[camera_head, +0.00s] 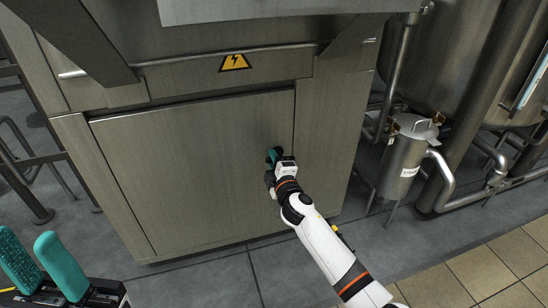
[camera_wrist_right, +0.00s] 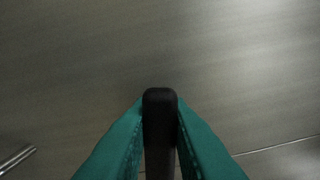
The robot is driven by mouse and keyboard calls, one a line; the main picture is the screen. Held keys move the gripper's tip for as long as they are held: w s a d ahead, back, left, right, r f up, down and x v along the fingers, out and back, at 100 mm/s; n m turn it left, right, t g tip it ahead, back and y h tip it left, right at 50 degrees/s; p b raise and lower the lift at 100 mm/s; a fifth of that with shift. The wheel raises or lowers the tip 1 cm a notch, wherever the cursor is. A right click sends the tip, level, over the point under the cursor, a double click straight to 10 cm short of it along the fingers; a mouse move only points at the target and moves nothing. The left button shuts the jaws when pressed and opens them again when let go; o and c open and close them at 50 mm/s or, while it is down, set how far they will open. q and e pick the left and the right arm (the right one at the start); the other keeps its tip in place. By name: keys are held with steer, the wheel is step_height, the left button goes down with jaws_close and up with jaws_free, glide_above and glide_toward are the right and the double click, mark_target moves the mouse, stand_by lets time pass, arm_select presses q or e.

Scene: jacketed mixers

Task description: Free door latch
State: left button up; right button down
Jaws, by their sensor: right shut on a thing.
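The cabinet door (camera_head: 190,175) is a flat brushed-metal panel that looks flush in its frame. My right gripper (camera_head: 272,156) is at the door's right side, about midway up. In the right wrist view its two teal fingers lie on either side of a black latch handle (camera_wrist_right: 160,105) and are shut on it. In the head view the latch is mostly hidden by the gripper. My left gripper (camera_head: 38,250) is at the bottom left, away from the door, with its teal fingers apart and empty.
A yellow warning sign (camera_head: 235,62) is above the door, below a horizontal metal rail (camera_head: 215,55). A small steel vessel (camera_head: 405,155) with pipes stands right of the cabinet. Metal legs and tubes stand at the left. The floor before the door is clear.

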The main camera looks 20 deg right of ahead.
steer(key=shift+f+n, duration=0.3)
steer(key=shift+n, duration=0.9)
steer(key=c, duration=1.4)
jaws_free()
steer(key=shift+a, duration=0.1)
steer(key=shift+o, duration=0.2)
